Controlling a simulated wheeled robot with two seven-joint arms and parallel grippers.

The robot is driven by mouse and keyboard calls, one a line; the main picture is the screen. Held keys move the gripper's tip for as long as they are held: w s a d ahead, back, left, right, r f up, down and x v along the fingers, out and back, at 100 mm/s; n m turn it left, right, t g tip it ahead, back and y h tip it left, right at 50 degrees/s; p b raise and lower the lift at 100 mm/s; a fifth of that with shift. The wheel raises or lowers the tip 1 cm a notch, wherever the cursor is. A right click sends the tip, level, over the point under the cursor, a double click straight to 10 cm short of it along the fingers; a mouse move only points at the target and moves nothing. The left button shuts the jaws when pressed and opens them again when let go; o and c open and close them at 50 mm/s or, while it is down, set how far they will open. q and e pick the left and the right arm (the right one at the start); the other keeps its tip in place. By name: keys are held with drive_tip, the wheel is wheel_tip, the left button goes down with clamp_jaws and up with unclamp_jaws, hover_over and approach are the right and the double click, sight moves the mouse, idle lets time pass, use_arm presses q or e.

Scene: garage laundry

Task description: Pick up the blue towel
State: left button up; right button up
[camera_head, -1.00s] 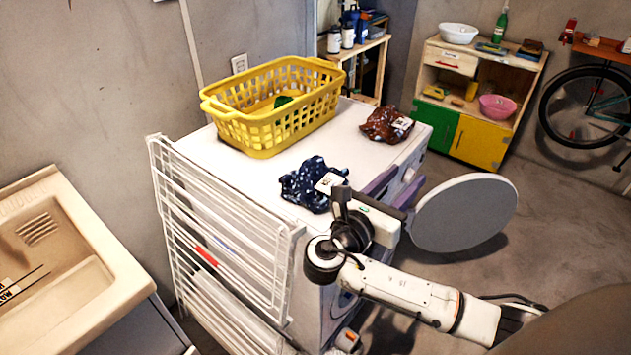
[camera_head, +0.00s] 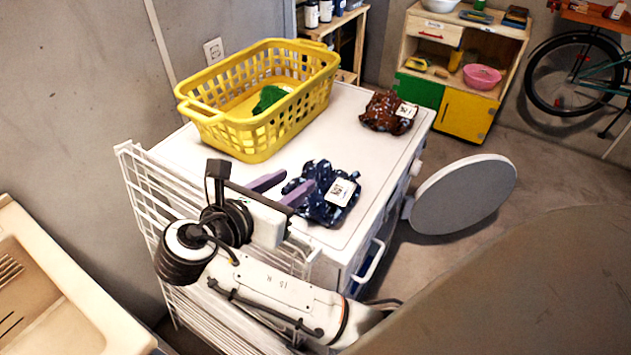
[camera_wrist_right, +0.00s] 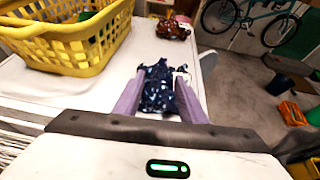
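The blue towel (camera_head: 322,207) is a crumpled dark blue cloth with light speckles and a white tag. It lies on the white machine top near its front edge. My right gripper (camera_head: 298,178) is open, its purple fingers at the towel's left side in the head view. In the right wrist view, the towel (camera_wrist_right: 158,92) shows between and beyond the two spread fingers (camera_wrist_right: 157,88). Whether the fingers touch the cloth, I cannot tell. My left gripper is not in view.
A yellow basket (camera_head: 250,138) with a green cloth (camera_head: 269,98) stands at the back left of the machine top (camera_head: 355,155). A brown-red cloth (camera_head: 383,112) lies at the back right. A white drying rack (camera_head: 140,190) stands along the left side. An open round door (camera_head: 465,195) juts out right.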

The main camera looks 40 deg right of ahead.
sight(316, 169)
drive_tip(key=x, duration=0.8)
drive_tip(key=shift+s+d+f, duration=0.1)
drive_tip(key=shift+s+d, duration=0.05)
drive_tip(key=shift+d, duration=0.1)
clamp_jaws()
